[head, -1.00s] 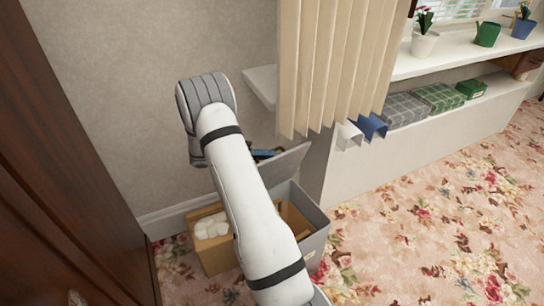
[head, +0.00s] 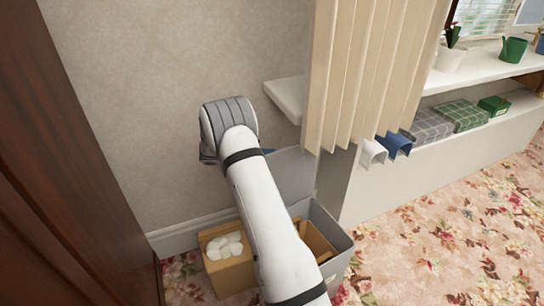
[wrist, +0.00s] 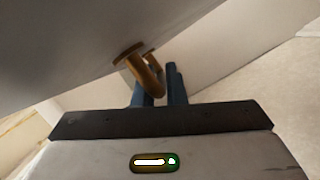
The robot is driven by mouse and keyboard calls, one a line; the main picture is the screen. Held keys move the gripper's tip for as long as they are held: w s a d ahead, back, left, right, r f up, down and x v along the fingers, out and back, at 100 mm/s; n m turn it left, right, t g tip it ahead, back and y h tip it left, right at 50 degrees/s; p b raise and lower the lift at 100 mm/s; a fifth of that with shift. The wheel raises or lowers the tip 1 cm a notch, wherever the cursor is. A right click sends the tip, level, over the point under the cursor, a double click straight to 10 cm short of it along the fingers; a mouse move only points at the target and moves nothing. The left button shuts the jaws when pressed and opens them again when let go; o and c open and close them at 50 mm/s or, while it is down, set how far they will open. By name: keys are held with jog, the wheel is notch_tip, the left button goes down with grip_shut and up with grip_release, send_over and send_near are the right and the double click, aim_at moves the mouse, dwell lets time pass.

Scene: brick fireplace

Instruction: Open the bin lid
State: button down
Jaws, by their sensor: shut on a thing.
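The bin (head: 337,243) is a grey box on the floor by the wall, partly behind my arm. Its grey lid (head: 292,172) is raised steeply at the back, and the bin's mouth is uncovered, with tan board showing inside. In the wrist view the lid's underside or face (wrist: 60,40) fills the upper left, with a brass handle (wrist: 146,72) on it. My gripper (wrist: 161,80) has dark blue fingers shut on this handle. In the head view my arm hides most of the gripper and the handle.
A tan box with white round items (head: 225,247) stands left of the bin. A beige curtain (head: 370,75) hangs close on the right, beside a white shelf (head: 285,97). Dark wood furniture (head: 70,150) is at the left. The flowered carpet (head: 440,240) is clear at right.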

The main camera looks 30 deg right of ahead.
jog(key=shift+a+f, duration=0.1)
jog(key=shift+f, duration=0.2)
jog(key=c, duration=1.5)
grip_release()
jog(key=shift+a, duration=0.1)
jog(key=shift+w, duration=0.1)
jog(key=shift+a+r, duration=0.1)
jog(key=shift+w+a+r, duration=0.1)
jog(key=shift+w+a, duration=0.05)
jog(key=shift+a, duration=0.2)
jog(key=p+v, duration=0.1)
jog(key=v, duration=0.5)
jog(key=shift+w+a, duration=0.1)
jog(key=shift+a, duration=0.3)
